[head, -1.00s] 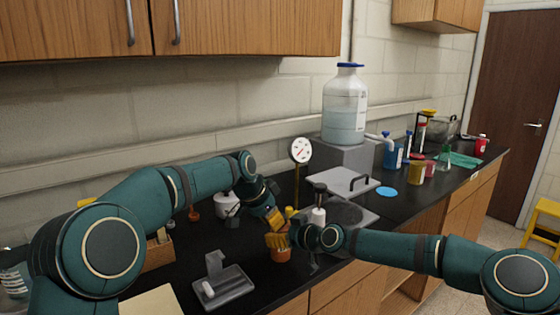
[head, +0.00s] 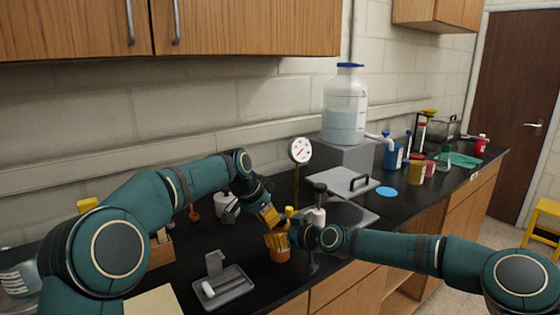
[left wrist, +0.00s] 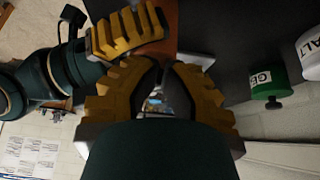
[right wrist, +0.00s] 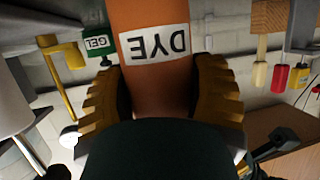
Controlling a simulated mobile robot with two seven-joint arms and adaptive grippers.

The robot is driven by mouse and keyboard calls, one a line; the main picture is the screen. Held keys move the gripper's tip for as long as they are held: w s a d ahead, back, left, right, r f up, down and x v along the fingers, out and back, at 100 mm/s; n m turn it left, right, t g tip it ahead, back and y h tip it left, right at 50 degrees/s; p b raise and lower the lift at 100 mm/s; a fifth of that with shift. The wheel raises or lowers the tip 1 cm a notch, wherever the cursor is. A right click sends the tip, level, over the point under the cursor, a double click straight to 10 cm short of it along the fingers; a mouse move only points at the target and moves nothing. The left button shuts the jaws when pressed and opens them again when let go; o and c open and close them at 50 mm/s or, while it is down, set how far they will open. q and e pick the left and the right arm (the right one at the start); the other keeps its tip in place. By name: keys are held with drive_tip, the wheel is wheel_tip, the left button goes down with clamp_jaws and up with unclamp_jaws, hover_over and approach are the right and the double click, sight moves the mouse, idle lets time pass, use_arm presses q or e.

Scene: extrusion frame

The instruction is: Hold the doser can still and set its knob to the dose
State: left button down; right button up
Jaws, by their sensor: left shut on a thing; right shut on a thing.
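The doser can is orange with a white DYE label (right wrist: 153,44). In the head view the can (head: 281,254) stands near the counter's front edge. My right gripper (head: 279,240) is shut around the can's body; its yellow fingers flank the can in the right wrist view (right wrist: 160,95). My left gripper (head: 270,214) is just above the can, tilted down at its top. In the left wrist view its fingertips (left wrist: 163,85) are closed together on something at the can; the knob and any dose marks are hidden by the fingers.
A grey tray (head: 238,288) with a small white piece lies in front left. A dial gauge (head: 300,150) stands behind. A green GEL can (left wrist: 265,82) and a white can (left wrist: 311,55) are near. Bare black counter lies left of the can.

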use_arm(q)
drive_tip(key=shift+w, duration=0.25)
drive_tip(key=shift+a, duration=0.15)
idle(0.4)
wheel_tip(320, 180, up, 6)
drive_tip(key=shift+a, duration=0.3)
idle(0.5)
drive_tip(key=shift+s, duration=0.1)
drive_tip(key=shift+s+d+f, duration=0.35)
drive_tip(key=shift+f, duration=0.65)
drive_tip(key=shift+s+d+f, duration=0.3)
drive_tip(key=shift+s+f, duration=0.1)
drive_tip(key=shift+f, duration=0.65)
drive_tip(key=shift+s+d+f, duration=0.35)
drive_tip(key=shift+f, duration=0.65)
drive_tip(key=shift+w+d, duration=0.15)
drive_tip(key=shift+w, duration=0.05)
